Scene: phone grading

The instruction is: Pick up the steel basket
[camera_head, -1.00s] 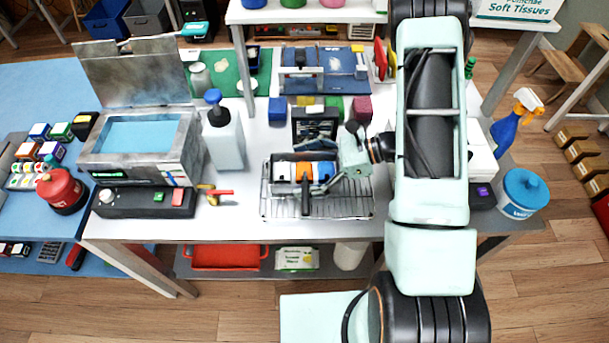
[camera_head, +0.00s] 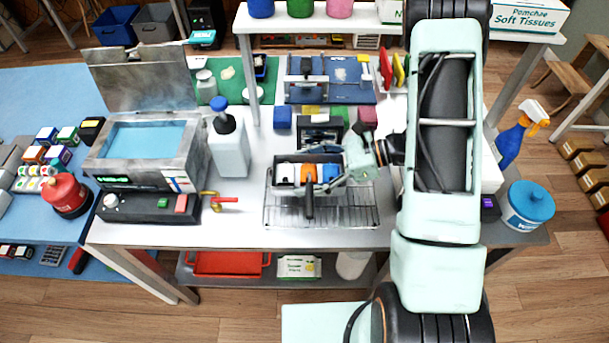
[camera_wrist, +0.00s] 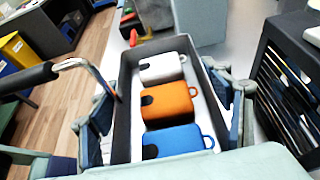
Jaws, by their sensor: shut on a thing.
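The steel basket (camera_head: 283,191) is a dark, narrow open box. A black handle (camera_head: 309,207) on a bent metal rod sticks out toward the front. My gripper (camera_head: 335,169) comes from the right and is shut across the basket's width near its right end. In the wrist view, the basket's rim (camera_wrist: 120,120) runs between the two fingers of my gripper (camera_wrist: 170,115), and the handle points left. White, orange (camera_wrist: 170,103) and blue cases with loops lie in a row in the basket. The basket appears raised above the wire rack (camera_head: 350,214).
A dark slotted holder (camera_head: 320,131) stands close behind the basket. A white bottle with a blue cap (camera_head: 230,150) and an open metal tank (camera_head: 150,165) stand to the left. A red-handled valve (camera_head: 222,200) lies left of the rack. The table front is bare.

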